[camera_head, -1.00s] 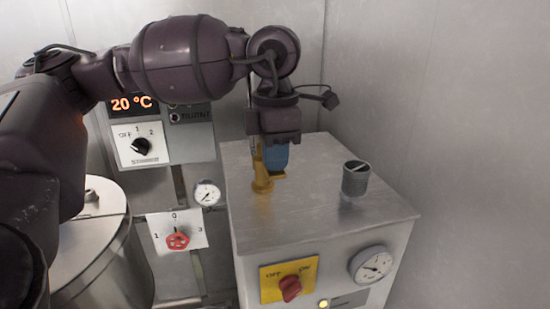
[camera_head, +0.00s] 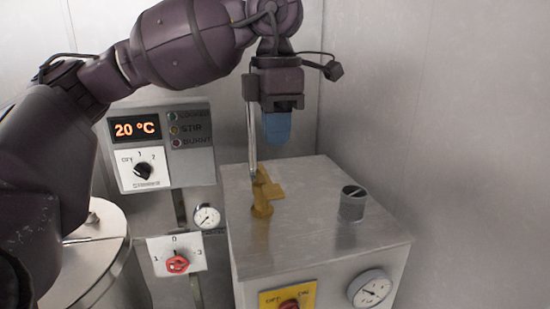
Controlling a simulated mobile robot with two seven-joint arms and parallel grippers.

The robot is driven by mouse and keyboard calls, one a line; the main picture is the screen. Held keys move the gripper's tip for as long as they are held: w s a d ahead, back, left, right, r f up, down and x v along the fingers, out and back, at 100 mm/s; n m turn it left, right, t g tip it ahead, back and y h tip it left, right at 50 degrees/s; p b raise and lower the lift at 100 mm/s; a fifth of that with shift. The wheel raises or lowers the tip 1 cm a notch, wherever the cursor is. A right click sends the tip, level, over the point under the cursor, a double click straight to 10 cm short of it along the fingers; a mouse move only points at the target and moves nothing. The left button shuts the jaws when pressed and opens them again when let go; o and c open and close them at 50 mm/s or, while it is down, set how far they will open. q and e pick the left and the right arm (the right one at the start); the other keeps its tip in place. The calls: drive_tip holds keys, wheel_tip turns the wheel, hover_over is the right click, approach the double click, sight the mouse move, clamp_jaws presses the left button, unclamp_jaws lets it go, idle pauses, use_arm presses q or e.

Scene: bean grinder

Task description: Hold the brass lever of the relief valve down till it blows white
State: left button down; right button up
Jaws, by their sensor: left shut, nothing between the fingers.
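The brass relief valve (camera_head: 262,207) stands on top of the metal box, towards its left side. My left gripper (camera_head: 276,127), with blue fingertips, is shut and empty. It points down and hangs above the lever, with a visible gap between them. I see no white cloud around the valve. My right gripper is not in view.
The control panel (camera_head: 157,180) reads 20 °C. A lidded metal vessel (camera_head: 92,262) stands at left.

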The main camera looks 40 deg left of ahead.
use_arm(q)
drive_tip(key=r, duration=0.4)
drive_tip(key=shift+s+d, duration=0.2)
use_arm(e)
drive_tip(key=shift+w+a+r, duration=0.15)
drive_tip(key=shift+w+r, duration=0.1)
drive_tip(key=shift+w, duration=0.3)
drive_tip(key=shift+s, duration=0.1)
